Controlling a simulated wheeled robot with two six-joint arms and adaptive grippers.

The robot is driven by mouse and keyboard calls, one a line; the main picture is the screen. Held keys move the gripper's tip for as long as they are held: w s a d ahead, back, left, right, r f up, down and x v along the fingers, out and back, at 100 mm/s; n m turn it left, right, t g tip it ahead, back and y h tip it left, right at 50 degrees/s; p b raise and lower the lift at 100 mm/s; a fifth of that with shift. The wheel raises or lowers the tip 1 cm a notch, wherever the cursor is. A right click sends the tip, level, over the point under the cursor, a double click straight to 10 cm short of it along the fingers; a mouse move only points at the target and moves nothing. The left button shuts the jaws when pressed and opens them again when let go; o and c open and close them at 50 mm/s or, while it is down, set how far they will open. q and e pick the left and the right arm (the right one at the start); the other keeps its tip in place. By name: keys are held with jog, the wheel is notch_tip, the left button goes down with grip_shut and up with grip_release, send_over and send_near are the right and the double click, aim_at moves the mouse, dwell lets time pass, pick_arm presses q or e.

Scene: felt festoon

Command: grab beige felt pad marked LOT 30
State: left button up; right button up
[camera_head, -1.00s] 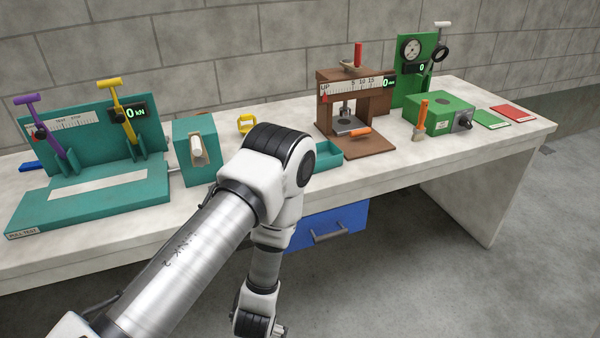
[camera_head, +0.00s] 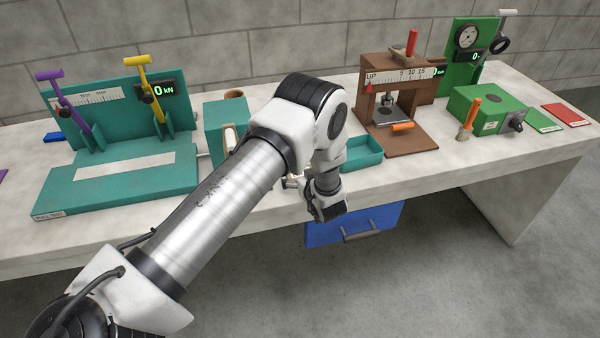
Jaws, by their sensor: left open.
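My left arm comes in from the lower left, and its wrist hangs over the table's front edge. My left gripper (camera_head: 293,183) is small and partly hidden by the wrist; it is open, just above the front of the table, right of the teal box. I cannot make out a beige felt pad or any LOT 30 mark; my arm hides part of the tabletop. Nothing shows held in the gripper. My right gripper is not in view.
A teal press (camera_head: 120,185) with purple and yellow levers stands left. A teal box (camera_head: 225,115), a teal tray (camera_head: 362,160), a brown press (camera_head: 375,95) and a green box (camera_head: 480,108) line the table. A blue drawer (camera_head: 330,232) hangs below the edge.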

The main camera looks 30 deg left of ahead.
pick_arm(q)
jog(key=shift+d, duration=0.15)
jog(key=shift+d+r, duration=0.1)
jog(key=c, duration=0.5)
jog(key=shift+s, duration=0.1)
jog(key=shift+c, duration=1)
